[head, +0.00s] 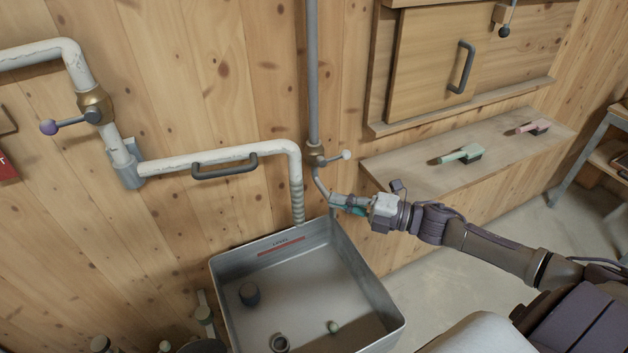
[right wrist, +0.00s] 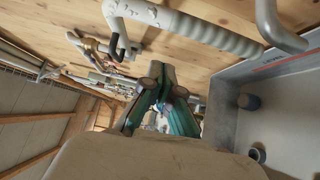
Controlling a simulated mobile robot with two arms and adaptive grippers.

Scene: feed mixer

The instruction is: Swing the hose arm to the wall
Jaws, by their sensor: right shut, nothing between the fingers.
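The hose arm (head: 225,153) is a white pipe with a dark grey handle (head: 225,168). It runs from a grey bracket at the left, along the plank wall (head: 225,90), to a ribbed spout (head: 297,200). The spout ends by the back rim of the metal tub; I cannot tell the gap to the wall. The ribbed spout (right wrist: 225,37) and the handle (right wrist: 121,45) also show in the right wrist view. My right gripper (head: 338,203) is shut and empty, right of the spout and apart from the handle. Its green fingers (right wrist: 158,80) meet in the right wrist view. My left gripper is out of view.
The metal tub (head: 390,300) stands below, holding a few small items. A thin grey pipe (head: 312,80) with a lever valve (head: 318,157) drops just left of my right gripper. A shelf (head: 400,180) with green and pink handled tools is at the right.

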